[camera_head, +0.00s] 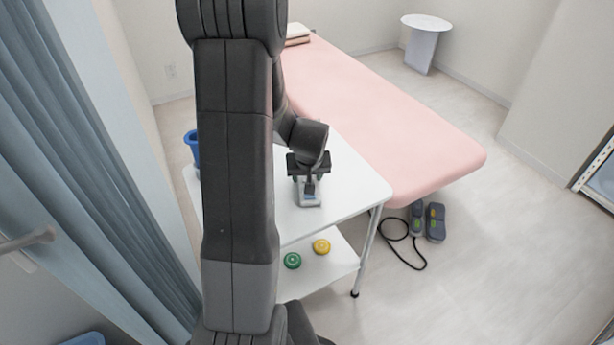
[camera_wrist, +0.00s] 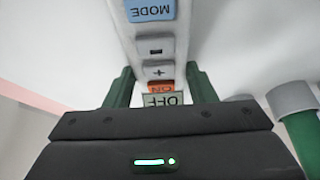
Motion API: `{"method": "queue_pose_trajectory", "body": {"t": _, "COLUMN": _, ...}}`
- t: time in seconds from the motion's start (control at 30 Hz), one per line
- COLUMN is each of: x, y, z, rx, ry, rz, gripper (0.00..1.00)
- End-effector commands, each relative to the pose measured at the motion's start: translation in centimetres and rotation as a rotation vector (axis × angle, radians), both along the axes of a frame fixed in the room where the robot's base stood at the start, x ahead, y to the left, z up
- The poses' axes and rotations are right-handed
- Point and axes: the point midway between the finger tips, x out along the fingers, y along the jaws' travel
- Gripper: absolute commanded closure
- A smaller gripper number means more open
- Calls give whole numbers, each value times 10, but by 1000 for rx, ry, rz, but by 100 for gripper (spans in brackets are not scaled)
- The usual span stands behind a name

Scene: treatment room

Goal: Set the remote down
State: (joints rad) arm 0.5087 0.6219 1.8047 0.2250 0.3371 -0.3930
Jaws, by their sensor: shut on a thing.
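The remote (camera_wrist: 151,44) is a pale grey handset with a blue MODE button, minus and plus buttons, an orange ON button and an OFF label. My gripper (camera_wrist: 158,88) is shut on it, with a green finger on each side. In the head view the remote (camera_head: 309,198) shows below my gripper (camera_head: 308,180), over the white top of the trolley (camera_head: 345,180). I cannot tell whether the remote touches the top. My arm hides the left part of the trolley.
A pink treatment bed (camera_head: 390,120) stands close behind the trolley. A blue container (camera_head: 192,148) is at the trolley's left. Green (camera_head: 292,261) and yellow (camera_head: 321,246) round items lie on the lower shelf. A foot pedal (camera_head: 427,222) with a cable is on the floor. The trolley top's right side is clear.

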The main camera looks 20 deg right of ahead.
Motion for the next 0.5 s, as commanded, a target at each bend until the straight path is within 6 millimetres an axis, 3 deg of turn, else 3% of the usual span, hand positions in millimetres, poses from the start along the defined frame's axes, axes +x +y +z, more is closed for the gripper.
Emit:
{"method": "queue_pose_trajectory", "body": {"t": 0.3, "x": 0, "y": 0, "z": -3, "rx": -1, "ry": -2, "rz": 0, "gripper": 76}}
{"method": "queue_pose_trajectory", "body": {"t": 0.33, "x": 0, "y": 0, "z": -3, "rx": 0, "ry": -1, "rz": 0, "gripper": 48}}
{"method": "queue_pose_trajectory", "body": {"t": 0.43, "x": 0, "y": 0, "z": -2, "rx": 0, "ry": -1, "rz": 0, "gripper": 28}}
{"method": "queue_pose_trajectory", "body": {"t": 0.5, "x": 0, "y": 0, "z": -2, "rx": 0, "ry": -1, "rz": 0, "gripper": 28}}
